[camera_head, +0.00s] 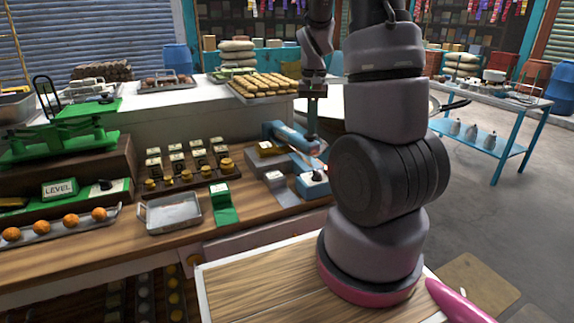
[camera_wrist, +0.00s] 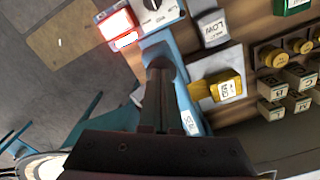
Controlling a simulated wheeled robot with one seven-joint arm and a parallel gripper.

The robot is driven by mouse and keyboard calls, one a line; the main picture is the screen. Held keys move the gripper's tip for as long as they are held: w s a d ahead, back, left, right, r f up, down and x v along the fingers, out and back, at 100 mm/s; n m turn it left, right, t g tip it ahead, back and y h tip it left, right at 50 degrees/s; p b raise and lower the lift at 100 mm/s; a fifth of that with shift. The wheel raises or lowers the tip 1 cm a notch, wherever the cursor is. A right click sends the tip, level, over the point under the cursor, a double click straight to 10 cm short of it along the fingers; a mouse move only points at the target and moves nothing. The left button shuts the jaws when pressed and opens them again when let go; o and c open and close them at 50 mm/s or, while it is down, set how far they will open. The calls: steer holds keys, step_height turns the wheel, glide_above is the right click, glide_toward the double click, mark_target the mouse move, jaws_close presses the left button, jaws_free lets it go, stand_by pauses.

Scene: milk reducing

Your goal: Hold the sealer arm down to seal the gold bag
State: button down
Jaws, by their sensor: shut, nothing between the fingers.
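The blue sealer (camera_head: 284,135) stands at the right end of the wooden counter, and its blue arm (camera_wrist: 186,110) runs beneath my fingers in the wrist view. My gripper (camera_wrist: 160,66) is shut and empty, with its fingertips over the blue arm; whether they touch it I cannot tell. In the head view my gripper (camera_head: 312,130) points straight down at the sealer. A gold bag (camera_wrist: 227,86) with a white label lies beside the arm on a pale plate. A red lamp (camera_wrist: 115,24) glows by a dial (camera_wrist: 153,4) at the sealer's end.
A grey block labelled LOW (camera_wrist: 213,27) stands beside the sealer. Several labelled blocks and brass weights (camera_head: 187,180) stand to the left. A metal tray (camera_head: 172,212) and a green stand (camera_head: 223,205) are nearer the front. A tray of gold pieces (camera_head: 262,85) is behind.

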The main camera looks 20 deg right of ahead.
step_height(320, 180, up, 11)
steer(key=shift+r, duration=0.2)
stand_by(1.1)
stand_by(0.4)
steer(key=s+a+r+t+y, duration=0.1)
steer(key=s+a+r+t, duration=0.2)
steer(key=s+a+r, duration=0.2)
steer(key=s+a+r+n+t+y, duration=0.1)
steer(key=s+a+r+t, duration=0.3)
steer(key=s+a, duration=0.4)
steer(key=s+r, duration=0.1)
steer(key=s, duration=0.2)
steer(key=shift+a+r, duration=0.3)
steer(key=shift+w, duration=0.1)
